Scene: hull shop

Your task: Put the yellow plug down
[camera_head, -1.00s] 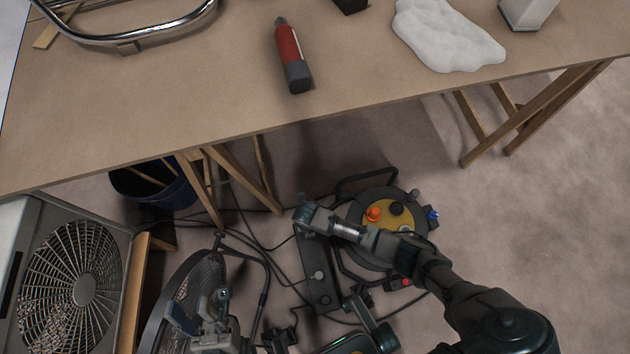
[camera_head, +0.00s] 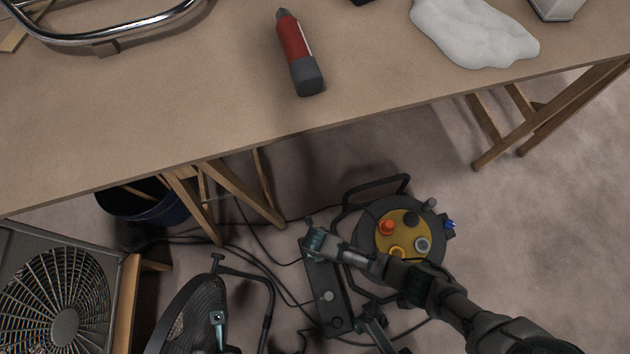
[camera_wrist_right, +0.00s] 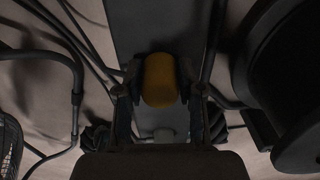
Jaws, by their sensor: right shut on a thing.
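My right gripper (camera_head: 314,243) reaches over the far end of a long dark grey socket strip (camera_head: 327,295) on the floor. In the right wrist view the gripper (camera_wrist_right: 158,88) is shut on the yellow plug (camera_wrist_right: 160,76), with a finger at each side. The strip (camera_wrist_right: 158,25) lies behind the plug in that view. I cannot tell whether the plug touches the strip. In the head view the plug is hidden by the gripper. Part of my left gripper (camera_head: 218,325) shows at the bottom edge in front of a fan; its jaws cannot be made out.
A cable reel (camera_head: 372,228) with an orange plug (camera_head: 387,227) stands right of the strip. Loose cables (camera_head: 270,262) run left of it. A floor fan (camera_head: 190,312) stands at the lower left. The table (camera_head: 200,110) overhangs behind. Floor at the right is clear.

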